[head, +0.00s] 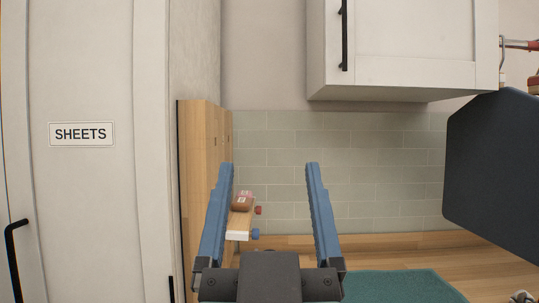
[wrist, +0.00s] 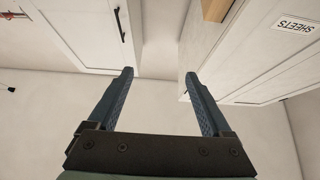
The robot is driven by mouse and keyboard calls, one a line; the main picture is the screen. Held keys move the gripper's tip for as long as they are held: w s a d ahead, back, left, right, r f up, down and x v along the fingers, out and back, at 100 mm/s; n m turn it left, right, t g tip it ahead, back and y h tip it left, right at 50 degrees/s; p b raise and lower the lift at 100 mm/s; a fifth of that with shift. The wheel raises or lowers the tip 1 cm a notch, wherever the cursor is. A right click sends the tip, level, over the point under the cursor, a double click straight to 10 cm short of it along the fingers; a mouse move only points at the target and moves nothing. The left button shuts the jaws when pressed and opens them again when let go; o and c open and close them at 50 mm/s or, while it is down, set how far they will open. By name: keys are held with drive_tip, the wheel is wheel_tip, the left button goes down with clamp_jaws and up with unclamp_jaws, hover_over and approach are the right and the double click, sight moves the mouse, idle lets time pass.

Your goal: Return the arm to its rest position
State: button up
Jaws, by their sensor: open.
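My gripper (head: 269,168) is raised in front of the head camera, its two blue fingers spread apart with nothing between them. The rest of my arm is hidden behind the gripper's dark base.
A white door labelled SHEETS (head: 95,200) stands at the left. A wall cabinet (head: 415,45) hangs at the upper right, and a dark panel (head: 495,170) is at the right.

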drive_tip(key=s+r+t, duration=0.2)
drive_tip(key=s+r, duration=0.2)
drive_tip(key=r, duration=0.1)
drive_tip(key=shift+s+r, duration=0.2)
drive_tip(key=shift+s, duration=0.2)
